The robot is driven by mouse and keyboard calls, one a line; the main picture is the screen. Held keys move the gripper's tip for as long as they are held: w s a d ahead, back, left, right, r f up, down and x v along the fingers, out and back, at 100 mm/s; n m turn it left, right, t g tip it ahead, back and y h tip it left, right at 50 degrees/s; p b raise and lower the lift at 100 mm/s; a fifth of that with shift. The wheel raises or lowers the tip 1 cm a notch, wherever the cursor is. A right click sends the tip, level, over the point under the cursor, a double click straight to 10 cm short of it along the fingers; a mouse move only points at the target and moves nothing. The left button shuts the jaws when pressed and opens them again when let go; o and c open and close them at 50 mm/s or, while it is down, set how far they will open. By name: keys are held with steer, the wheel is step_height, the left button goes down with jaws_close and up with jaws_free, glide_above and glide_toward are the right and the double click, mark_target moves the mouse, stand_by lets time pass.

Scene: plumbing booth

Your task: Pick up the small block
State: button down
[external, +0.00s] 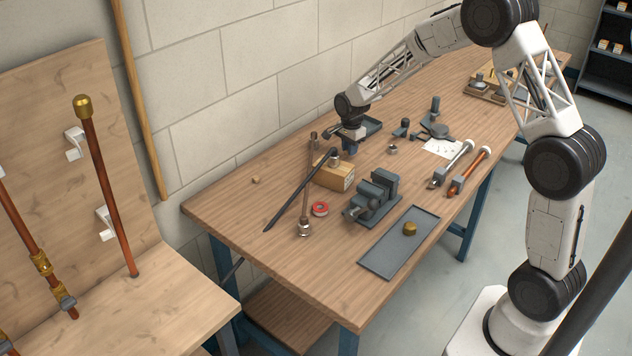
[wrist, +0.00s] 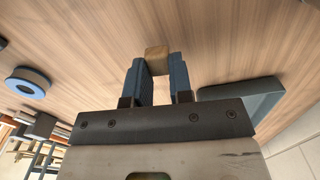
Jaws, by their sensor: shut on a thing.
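A small wooden block (wrist: 157,54) sits between the tips of my gripper's two blue-grey fingers in the wrist view. My gripper (wrist: 158,72) is shut on it. In the external view my gripper (external: 349,147) points down over the far part of the workbench, behind the larger wooden block (external: 336,174). The held block cannot be made out there. I cannot tell how far it is above the bench top. Another small pale wooden piece (external: 256,179) lies alone on the bench near the wall.
A dark tray (external: 372,125) lies close beside my gripper. A vise (external: 373,197), a long dark bar (external: 290,199), a red tape roll (external: 320,208) and a grey tray (external: 385,258) with a brass fitting (external: 409,229) stand nearer. The bench's left end is mostly clear.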

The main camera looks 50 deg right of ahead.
steer(key=shift+r, duration=0.75)
steer(key=s+a, duration=0.1)
steer(key=s, duration=0.4)
steer(key=s+a+r, duration=0.1)
steer(key=s, duration=0.4)
steer(key=s+a, duration=0.2)
steer(key=s, duration=0.3)
steer(key=shift+s+r, duration=0.25)
steer(key=shift+s, duration=0.05)
steer(key=shift+w+d, duration=0.4)
steer(key=shift+d, duration=0.05)
steer(key=w+d, duration=0.3)
steer(key=d, duration=0.2)
steer(key=w+d+n, duration=0.1)
steer(key=w+d, duration=0.2)
steer(key=d, duration=0.2)
steer(key=w+d+n, duration=0.1)
steer(key=w+d, duration=0.2)
steer(key=d, duration=0.3)
steer(key=shift+w+d+r, duration=0.1)
steer(key=shift+w+r, duration=0.15)
steer(key=shift+r, duration=0.1)
steer(key=shift+w, duration=0.1)
